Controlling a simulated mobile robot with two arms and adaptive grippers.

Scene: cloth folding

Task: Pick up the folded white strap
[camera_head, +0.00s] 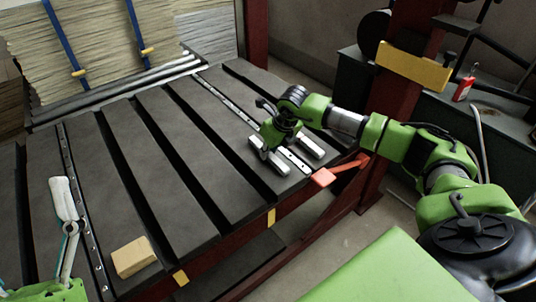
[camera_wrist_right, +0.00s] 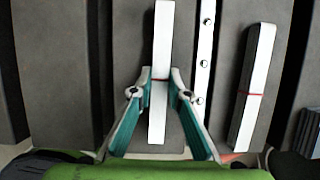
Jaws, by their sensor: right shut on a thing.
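A folded white strap (camera_wrist_right: 160,40) with a thin red band stands between the fingers of my right gripper (camera_wrist_right: 160,76) in the wrist view. The fingers close on its sides near the red band. In the head view my right gripper (camera_head: 276,146) is low over the slatted surface, with the white strap (camera_head: 262,151) partly hidden below it. I cannot tell whether the strap is off the surface. A second folded white strap (camera_wrist_right: 252,90) lies to the right, beyond a bolted metal strip. My left gripper (camera_head: 66,205) is at the lower left, away from both; its finger gap is unclear.
The dark slatted table (camera_head: 190,160) has long gaps between slats. A bolted metal strip (camera_wrist_right: 203,60) runs beside the held strap. A tan block (camera_head: 133,257) lies at the near edge. A red bracket (camera_head: 323,178) juts out near the right gripper. Stacked sheets (camera_head: 100,45) stand behind.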

